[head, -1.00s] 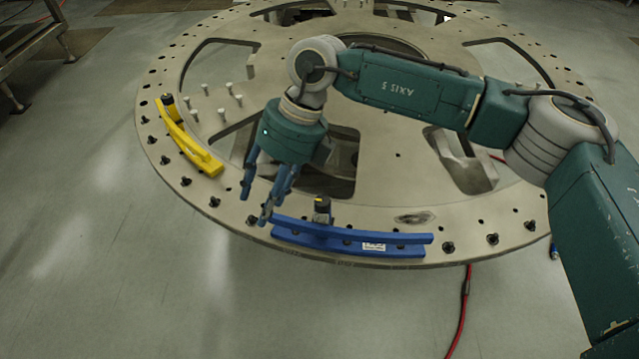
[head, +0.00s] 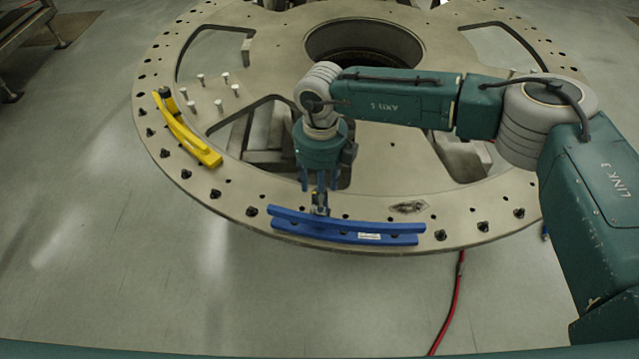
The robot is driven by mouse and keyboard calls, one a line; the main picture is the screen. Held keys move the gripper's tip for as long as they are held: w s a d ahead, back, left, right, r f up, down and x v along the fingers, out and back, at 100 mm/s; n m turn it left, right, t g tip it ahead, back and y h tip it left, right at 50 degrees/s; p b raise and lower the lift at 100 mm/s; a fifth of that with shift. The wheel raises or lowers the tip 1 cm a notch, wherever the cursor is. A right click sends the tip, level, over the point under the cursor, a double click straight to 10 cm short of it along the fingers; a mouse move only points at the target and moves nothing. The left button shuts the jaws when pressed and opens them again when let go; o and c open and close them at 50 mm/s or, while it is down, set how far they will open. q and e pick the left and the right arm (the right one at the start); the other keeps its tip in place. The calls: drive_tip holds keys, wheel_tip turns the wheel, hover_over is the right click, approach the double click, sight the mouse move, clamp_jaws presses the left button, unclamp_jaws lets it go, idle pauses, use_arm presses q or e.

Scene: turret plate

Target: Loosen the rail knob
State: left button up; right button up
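The blue rail (head: 400,239) lies along the front rim of the round turret plate. The rail knob (head: 320,209), a small dark knob, stands at the rail's back edge, left of the rail's middle. It is partly hidden by my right gripper (head: 320,196). This gripper points straight down over the knob, with its blue fingers around or just in front of it. I cannot tell whether the fingers touch or close on the knob. My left gripper is not in view.
A yellow rail (head: 190,139) with its own dark-topped knob (head: 165,97) lies on the plate's left rim. Several upright pins (head: 219,104) stand near it. The plate (head: 230,190) has large cut-outs. A red cable (head: 452,300) runs along the floor.

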drive_tip(key=shift+f, duration=0.3)
drive_tip(key=c, duration=1.1)
drive_tip(key=shift+f+b, duration=0.1)
drive_tip(key=shift+b, duration=0.5)
drive_tip(key=shift+c, duration=0.2)
drive_tip(key=n+b, duration=0.9)
drive_tip(key=b, duration=0.4)
drive_tip(key=shift+a+f, duration=0.1)
drive_tip(key=shift+a, duration=0.05)
drive_tip(key=n+b, duration=0.3)
drive_tip(key=n, duration=0.1)
drive_tip(key=shift+n, duration=0.4)
drive_tip(key=shift+r+n+b, duration=0.15)
drive_tip(key=shift+n+b, duration=0.3)
drive_tip(key=shift+n, duration=0.6)
drive_tip(key=shift+r+n+b, duration=0.15)
drive_tip(key=shift+n+b, duration=0.3)
drive_tip(key=shift+n, duration=0.6)
drive_tip(key=shift+s, duration=0.1)
